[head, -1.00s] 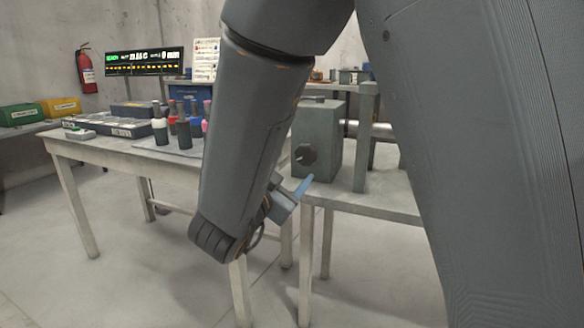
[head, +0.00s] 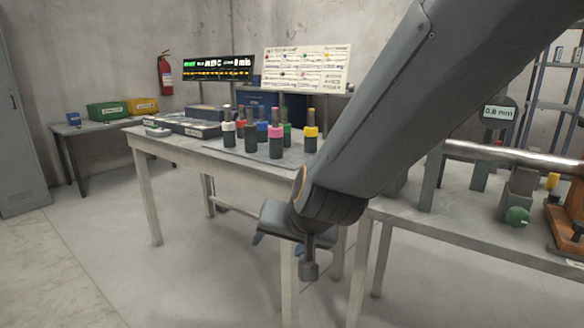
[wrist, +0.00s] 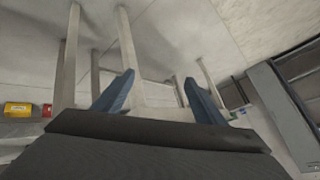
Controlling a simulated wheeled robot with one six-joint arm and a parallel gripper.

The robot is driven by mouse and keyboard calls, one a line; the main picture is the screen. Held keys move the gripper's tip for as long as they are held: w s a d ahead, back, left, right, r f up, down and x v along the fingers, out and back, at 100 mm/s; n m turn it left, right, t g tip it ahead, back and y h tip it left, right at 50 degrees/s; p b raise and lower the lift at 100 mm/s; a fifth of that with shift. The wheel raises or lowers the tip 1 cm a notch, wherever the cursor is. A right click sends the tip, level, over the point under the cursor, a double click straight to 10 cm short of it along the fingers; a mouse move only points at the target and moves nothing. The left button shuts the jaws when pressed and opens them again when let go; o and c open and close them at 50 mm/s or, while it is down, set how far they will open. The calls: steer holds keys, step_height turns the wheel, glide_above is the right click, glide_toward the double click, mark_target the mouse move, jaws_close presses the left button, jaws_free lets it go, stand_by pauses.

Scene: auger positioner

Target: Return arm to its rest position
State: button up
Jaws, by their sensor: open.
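My arm (head: 380,130) reaches down from the upper right in the head view, folded in front of the tables. My gripper (head: 270,240) hangs at its lower end, in front of the left table's near legs and below the tabletop. In the wrist view my gripper (wrist: 158,98) shows two blue fingers spread apart with nothing between them. The fingers point towards table legs and bare floor. In the head view the fingers are partly hidden by the wrist.
The left table (head: 210,155) holds several colour-banded bottles, such as a pink-banded one (head: 277,140). The right table (head: 480,240) carries a metal shaft (head: 520,157) and a green knob (head: 517,216). A grey locker (head: 20,120) stands far left. Floor (head: 120,260) at left is clear.

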steer(key=s+d+f+n+g+h, duration=0.1)
steer(key=s+d+n+g+h, duration=0.25)
steer(key=s, duration=0.55)
steer(key=s+d+f+n+g+y, duration=0.15)
steer(key=s+d+g, duration=0.35)
steer(key=s, duration=0.5)
steer(key=d+r+m+t+h+p, duration=0.1)
steer(key=d+r+m+p, duration=0.3)
steer(key=d+r+p, duration=0.9)
step_height(320, 180, up, 2)
steer(key=p, duration=0.9)
steer(key=shift+r+h, duration=0.25)
steer(key=shift+h, duration=0.05)
steer(key=shift+s, duration=0.1)
